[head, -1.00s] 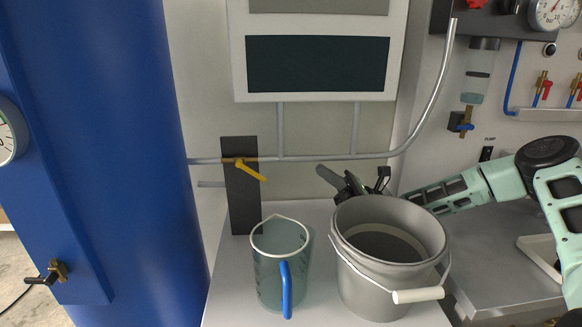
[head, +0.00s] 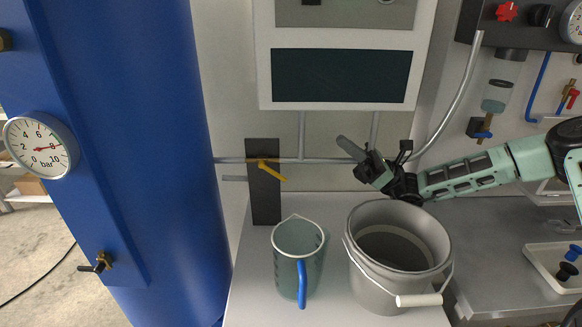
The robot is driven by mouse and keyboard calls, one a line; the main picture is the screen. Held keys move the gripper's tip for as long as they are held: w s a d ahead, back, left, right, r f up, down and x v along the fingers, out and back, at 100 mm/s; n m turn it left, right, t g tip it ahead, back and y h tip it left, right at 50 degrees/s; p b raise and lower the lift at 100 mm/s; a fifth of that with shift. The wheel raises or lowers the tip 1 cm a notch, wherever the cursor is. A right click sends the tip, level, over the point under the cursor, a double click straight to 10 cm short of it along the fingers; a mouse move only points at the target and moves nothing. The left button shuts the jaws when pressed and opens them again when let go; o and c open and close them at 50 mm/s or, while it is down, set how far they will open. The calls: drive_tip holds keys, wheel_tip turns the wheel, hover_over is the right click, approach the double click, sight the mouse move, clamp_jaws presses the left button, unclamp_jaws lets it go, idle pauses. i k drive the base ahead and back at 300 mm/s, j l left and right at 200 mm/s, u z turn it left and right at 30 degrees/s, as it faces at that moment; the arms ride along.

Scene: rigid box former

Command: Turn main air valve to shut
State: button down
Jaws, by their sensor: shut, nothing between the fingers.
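A valve with a yellow lever (head: 270,170) sits on the grey horizontal pipe, in front of a dark upright plate (head: 265,205). I take it for the main air valve. The lever slants down to the right from its pivot, neither in line with the pipe nor square to it. My gripper (head: 346,144) is shut and empty. It is to the right of the lever and a little higher, apart from it, in front of the wall behind the bucket. The depth gap between gripper and lever is hard to judge.
A clear jug (head: 290,262) with a blue handle stands below the valve. A grey bucket (head: 362,275) stands right of it, below my gripper. A blue tank (head: 165,150) with a gauge (head: 40,146) fills the left. A panel (head: 340,75) hangs above the pipe.

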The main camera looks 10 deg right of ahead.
sight(261, 165)
drive_tip(key=k+l, duration=0.8)
